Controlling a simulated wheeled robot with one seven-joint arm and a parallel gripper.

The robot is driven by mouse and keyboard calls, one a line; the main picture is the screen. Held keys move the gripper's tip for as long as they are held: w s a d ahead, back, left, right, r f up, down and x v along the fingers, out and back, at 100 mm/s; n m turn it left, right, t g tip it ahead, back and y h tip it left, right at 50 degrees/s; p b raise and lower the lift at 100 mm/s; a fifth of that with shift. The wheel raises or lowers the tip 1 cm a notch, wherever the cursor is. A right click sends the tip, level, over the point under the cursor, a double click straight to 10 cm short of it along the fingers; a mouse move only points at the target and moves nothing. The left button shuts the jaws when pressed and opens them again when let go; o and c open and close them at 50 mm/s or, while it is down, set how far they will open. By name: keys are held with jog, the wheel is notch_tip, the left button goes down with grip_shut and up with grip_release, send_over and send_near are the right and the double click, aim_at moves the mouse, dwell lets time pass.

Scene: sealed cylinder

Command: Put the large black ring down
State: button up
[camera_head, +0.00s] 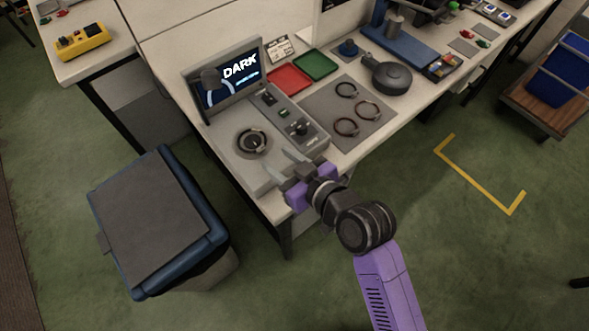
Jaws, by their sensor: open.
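Three dark rings lie on a grey mat (325,104): an upper ring (338,95), a right ring (359,106) and a lower ring (336,127). Their sizes look close, so I cannot tell which is the large one. A dark round piece (238,147) sits on the pale device at the left; I cannot tell whether it includes a loose ring. My gripper (279,162) is open, with nothing visible between its fingers. It is over the front edge of the bench, right of and below the round piece and left of the mat.
A screen reading DARK (228,80) stands behind the control panel (296,126). A red tray (288,79) and a green tray (314,65) lie behind the mat. A black round object with a handle (391,79) stands right of the rings. A lidded blue bin (150,225) stands on the floor at left.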

jog(key=v, duration=0.5)
jog(key=shift+s+d+r, duration=0.15)
jog(key=shift+s, duration=0.15)
jog(key=s+d+f+m+t+h, duration=0.1)
jog(key=s+d+m+h, duration=0.2)
jog(key=s+d, duration=0.6)
jog(key=s+d+f+m+t+h, duration=0.15)
jog(key=s+d+m+h, duration=0.35)
jog(key=s, duration=0.6)
jog(key=s+d+r+n+t, duration=0.1)
jog(key=s+d+r, duration=0.1)
jog(key=s+r, duration=0.4)
jog(key=shift+s+d+r, duration=0.3)
jog(key=shift+s+r, duration=0.05)
jog(key=shift+s, duration=0.6)
jog(key=shift+c, duration=0.3)
dwell(0.5)
